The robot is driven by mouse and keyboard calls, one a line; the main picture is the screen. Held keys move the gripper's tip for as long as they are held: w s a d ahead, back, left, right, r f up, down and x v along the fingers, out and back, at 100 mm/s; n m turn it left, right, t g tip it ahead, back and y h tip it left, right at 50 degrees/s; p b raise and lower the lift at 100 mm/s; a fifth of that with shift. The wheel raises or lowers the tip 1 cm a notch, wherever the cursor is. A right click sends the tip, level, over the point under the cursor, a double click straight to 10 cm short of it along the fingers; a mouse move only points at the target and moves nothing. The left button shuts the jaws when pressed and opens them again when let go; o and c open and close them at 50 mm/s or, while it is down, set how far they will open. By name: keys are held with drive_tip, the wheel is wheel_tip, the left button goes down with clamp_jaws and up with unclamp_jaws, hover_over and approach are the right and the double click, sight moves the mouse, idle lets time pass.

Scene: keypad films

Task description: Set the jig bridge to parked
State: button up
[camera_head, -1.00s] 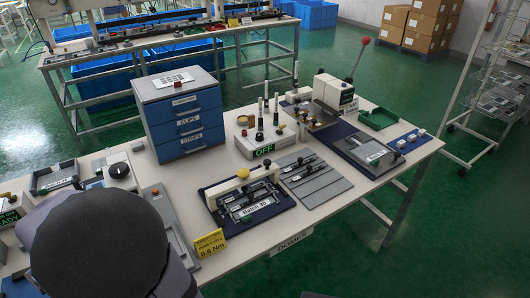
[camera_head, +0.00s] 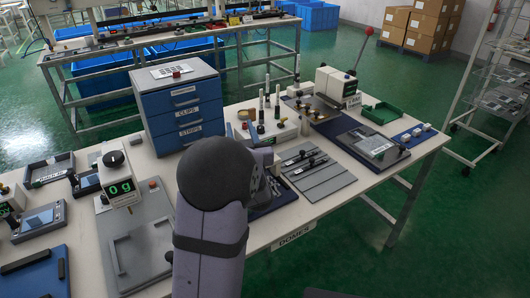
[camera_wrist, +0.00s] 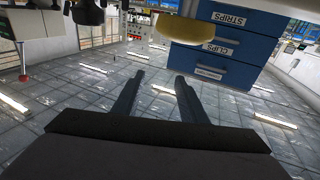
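In the head view my arm covers most of the dark blue jig; only its right edge (camera_head: 284,197) shows, and the bridge is hidden. My gripper is hidden behind the arm there. In the wrist view, which is upside down, my gripper (camera_wrist: 160,76) has its two dark fingers apart with nothing between them.
A blue drawer cabinet (camera_head: 186,107) stands behind the jig. A grey slotted plate (camera_head: 318,176) lies to its right. A scale (camera_head: 117,178) reading 0 g and a grey tray (camera_head: 143,250) are to the left. A box with upright plungers (camera_head: 264,129) stands behind.

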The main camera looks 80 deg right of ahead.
drive_tip(key=s+a+f+g+b, duration=0.1)
drive_tip(key=s+a+f+b, duration=0.15)
drive_tip(key=s+f, duration=0.6)
drive_tip(key=s+r+p+x, duration=0.1)
drive_tip(key=x, duration=0.5)
drive_tip(key=shift+w+d+m+p, duration=0.2)
drive_tip(key=shift+d+m+p, duration=0.2)
drive_tip(key=shift+d, duration=0.15)
drive_tip(key=shift+r, duration=0.1)
drive_tip(key=shift+c, duration=0.6)
